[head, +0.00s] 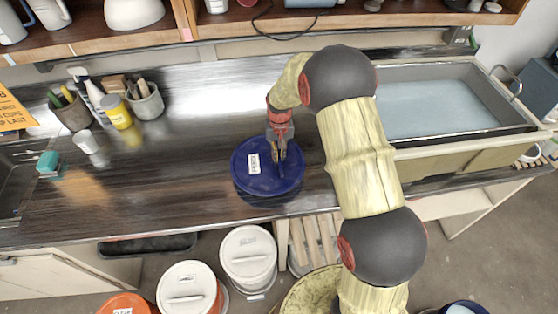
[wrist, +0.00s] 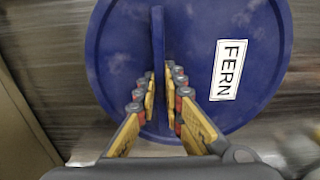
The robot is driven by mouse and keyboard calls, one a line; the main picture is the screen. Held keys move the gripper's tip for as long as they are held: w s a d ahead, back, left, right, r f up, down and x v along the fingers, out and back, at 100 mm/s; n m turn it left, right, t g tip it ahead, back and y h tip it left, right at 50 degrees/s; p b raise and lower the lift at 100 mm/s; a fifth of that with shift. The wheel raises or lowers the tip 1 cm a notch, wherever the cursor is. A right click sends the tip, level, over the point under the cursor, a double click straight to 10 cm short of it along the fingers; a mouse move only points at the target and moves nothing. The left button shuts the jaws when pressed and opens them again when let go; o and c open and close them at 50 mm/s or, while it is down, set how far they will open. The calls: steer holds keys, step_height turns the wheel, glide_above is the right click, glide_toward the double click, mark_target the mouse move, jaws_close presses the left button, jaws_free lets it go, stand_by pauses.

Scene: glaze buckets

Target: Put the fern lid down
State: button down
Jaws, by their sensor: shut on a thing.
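The fern lid (head: 252,180) is a round dark blue disc with a white label, over the dark worktop left of the sink in the head view. In the wrist view the lid (wrist: 197,45) fills the middle, and its label reads FERN. My gripper (head: 278,156) is above the lid. In the wrist view my gripper (wrist: 158,92) is shut on the lid's upright blue handle fin, one finger on each side. The lid looks flat and close to the worktop; I cannot tell whether it touches it.
The worktop (head: 190,190) is clear left of the lid. Pots (head: 146,103) and bottles (head: 117,112) stand at the back left, with a white cup (head: 87,142) nearby. The sink (head: 435,105) is at the right. Buckets with white lids (head: 248,252) stand on the floor in front.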

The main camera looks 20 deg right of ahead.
steer(key=shift+f, duration=1.5)
steer(key=c, duration=1.9)
jaws_free()
steer(key=shift+f, duration=0.15)
